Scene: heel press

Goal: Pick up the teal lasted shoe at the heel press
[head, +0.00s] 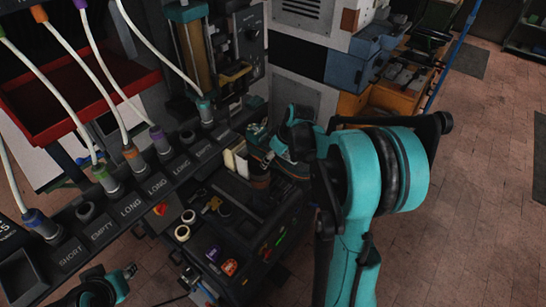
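A small teal shape (258,131), which looks like the teal lasted shoe, is beside the black machine in the middle of the head view. It is small and partly covered, so its outline is unclear. My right arm, teal and black, rises from the bottom right and bends left toward this shape. Its far end (272,156) is close to the shape, but I cannot make out the fingers or tell whether they touch it. Only a teal and black part of my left arm shows at the bottom left corner; its gripper is not visible.
A black rack with cable connectors and labels such as SHORT, EMPTY and LONG (131,208) runs across the left. A red tray (60,105) is behind it. Tape rolls (188,216) lie on a black cart top. Blue and orange boxes (350,70) stand at the back. The brick floor at right is open.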

